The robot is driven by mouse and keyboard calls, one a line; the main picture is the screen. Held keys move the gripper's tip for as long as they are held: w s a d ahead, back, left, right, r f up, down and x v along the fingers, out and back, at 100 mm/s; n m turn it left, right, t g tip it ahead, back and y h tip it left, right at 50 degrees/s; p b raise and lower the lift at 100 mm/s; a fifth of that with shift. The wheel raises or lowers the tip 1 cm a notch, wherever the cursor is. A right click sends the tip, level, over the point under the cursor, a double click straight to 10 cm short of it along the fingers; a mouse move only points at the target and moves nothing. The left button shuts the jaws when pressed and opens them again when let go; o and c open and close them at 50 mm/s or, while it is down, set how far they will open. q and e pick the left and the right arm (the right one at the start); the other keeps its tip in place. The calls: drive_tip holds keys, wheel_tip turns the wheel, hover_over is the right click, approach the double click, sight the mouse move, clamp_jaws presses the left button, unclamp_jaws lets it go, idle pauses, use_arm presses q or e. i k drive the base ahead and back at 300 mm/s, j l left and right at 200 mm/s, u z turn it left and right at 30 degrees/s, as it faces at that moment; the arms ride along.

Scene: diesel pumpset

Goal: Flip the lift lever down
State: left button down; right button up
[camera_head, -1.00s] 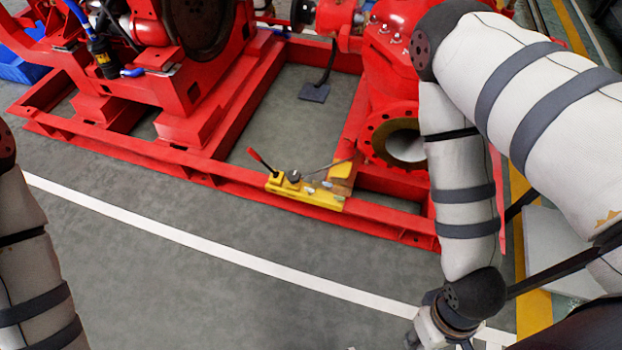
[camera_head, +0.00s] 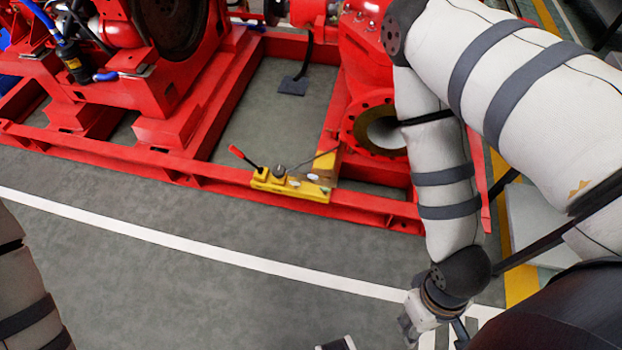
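A lever with a red grip (camera_head: 237,153) rises up and to the left from a yellow bracket (camera_head: 310,191) on the front rail of the red frame. A thin dark rod (camera_head: 318,158) slants up to the right from a dark knob on the same bracket. No gripper is at the lever. My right arm hangs on the right, with its wrist and part of the gripper (camera_head: 415,320) near the bottom edge; its fingers cannot be made out. My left arm shows only at the lower left; its gripper is out of view.
The red base frame (camera_head: 110,150) carries an engine and a pump with an open round flange (camera_head: 360,131), close to my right arm. Grey floor with a white line (camera_head: 200,245) is clear in front. A small pale and dark part (camera_head: 338,343) at the bottom edge is unclear.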

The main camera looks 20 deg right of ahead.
sight(232, 149)
drive_tip(key=i+j, duration=0.4)
drive_tip(key=j, duration=0.15)
drive_tip(key=i+j, duration=0.35)
drive_tip(key=j, duration=0.15)
